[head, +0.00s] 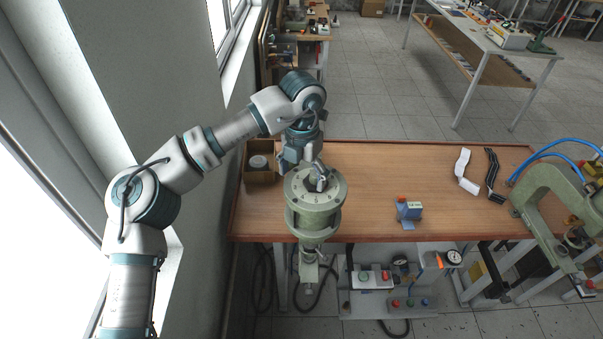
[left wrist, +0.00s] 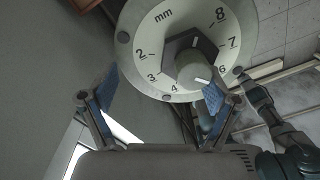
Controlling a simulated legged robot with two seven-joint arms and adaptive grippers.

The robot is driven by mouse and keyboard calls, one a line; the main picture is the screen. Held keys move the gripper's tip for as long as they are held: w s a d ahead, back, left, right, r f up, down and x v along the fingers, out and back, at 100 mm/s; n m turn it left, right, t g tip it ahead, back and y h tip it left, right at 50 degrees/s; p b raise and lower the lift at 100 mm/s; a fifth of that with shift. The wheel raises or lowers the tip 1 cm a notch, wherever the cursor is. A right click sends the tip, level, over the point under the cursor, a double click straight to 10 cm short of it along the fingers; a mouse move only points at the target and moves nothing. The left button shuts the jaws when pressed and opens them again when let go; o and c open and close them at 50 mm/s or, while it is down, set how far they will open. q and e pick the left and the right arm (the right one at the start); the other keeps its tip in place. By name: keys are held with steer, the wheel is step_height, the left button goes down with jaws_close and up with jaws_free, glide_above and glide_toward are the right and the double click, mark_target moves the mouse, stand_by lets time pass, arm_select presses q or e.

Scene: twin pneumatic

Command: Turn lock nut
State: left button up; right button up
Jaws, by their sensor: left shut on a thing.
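In the head view the dial tops a round green housing (head: 316,217) at the table's front edge. The right pad is close to the knob; exact contact of the left pad is unclear. In the head view my left gripper (head: 317,168) partly hides the nut. My right gripper is not in view.
A cardboard box (head: 247,176) holding a round grey part stands left of the housing. A small blue device (head: 409,211) sits on the wooden table (head: 380,180). White and black strips lie farther right. A green C-frame press (head: 545,195) stands at the right edge.

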mark_target(316, 177)
arm_select(q)
steer(key=d, duration=0.2)
steer(key=shift+s+d, duration=0.15)
steer(key=shift+d, duration=0.2)
steer(key=c, duration=0.8)
steer(key=shift+s+d, duration=0.1)
steer(key=shift+d, duration=0.7)
steer(key=shift+a+f, duration=0.1)
steer(key=shift+a, duration=0.05)
steer(key=shift+w+a, duration=0.2)
steer(key=shift+a, duration=0.05)
steer(key=shift+c, duration=0.7)
steer(key=shift+a+f, duration=0.15)
steer(key=shift+a, duration=0.05)
steer(key=shift+d, duration=0.2)
steer(key=shift+o, duration=0.3)
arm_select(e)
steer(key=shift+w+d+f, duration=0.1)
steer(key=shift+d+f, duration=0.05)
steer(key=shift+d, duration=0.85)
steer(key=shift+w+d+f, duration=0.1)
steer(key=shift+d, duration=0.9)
